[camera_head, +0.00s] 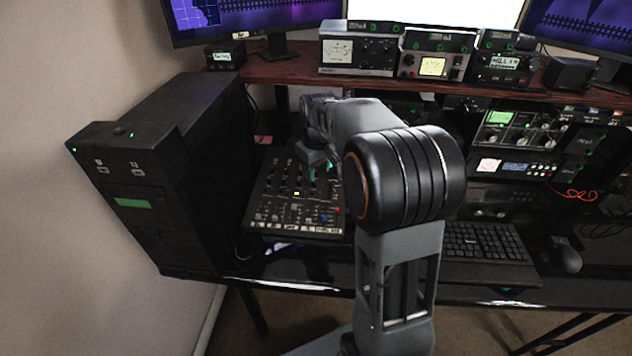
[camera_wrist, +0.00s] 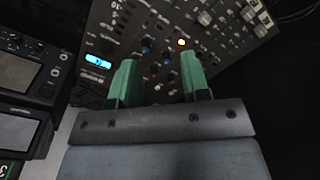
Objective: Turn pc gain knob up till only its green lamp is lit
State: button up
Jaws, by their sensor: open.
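The black mixer panel (camera_head: 297,205) with rows of small knobs lies on the desk left of my arm; it also fills the top of the wrist view (camera_wrist: 150,22). Labels are too small to read, so I cannot tell which knob is pc gain. My gripper (camera_wrist: 159,76) is open over the panel, its green fingers either side of small blue and red knobs. It grips nothing visible. In the head view my arm mostly hides it.
A black computer tower (camera_head: 150,170) stands close on the left. A shelf (camera_head: 300,72) with meters and radios runs behind the mixer. A keyboard (camera_head: 487,243) and mouse (camera_head: 565,255) lie to the right. A small blue-lit display (camera_wrist: 97,61) sits near the left finger.

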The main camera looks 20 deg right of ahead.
jog(key=w+d+f+n+b, duration=0.2)
jog(key=w+d+n, duration=0.15)
jog(key=w, duration=0.35)
notch_tip(320, 180, up, 6)
jog(key=n, duration=0.6)
send_over(316, 170)
notch_tip(316, 170, down, 14)
jog(key=n+b, duration=0.2)
jog(key=n, duration=0.1)
jog(key=shift+s+r, duration=0.1)
jog(key=shift+r, duration=0.1)
grip_shut()
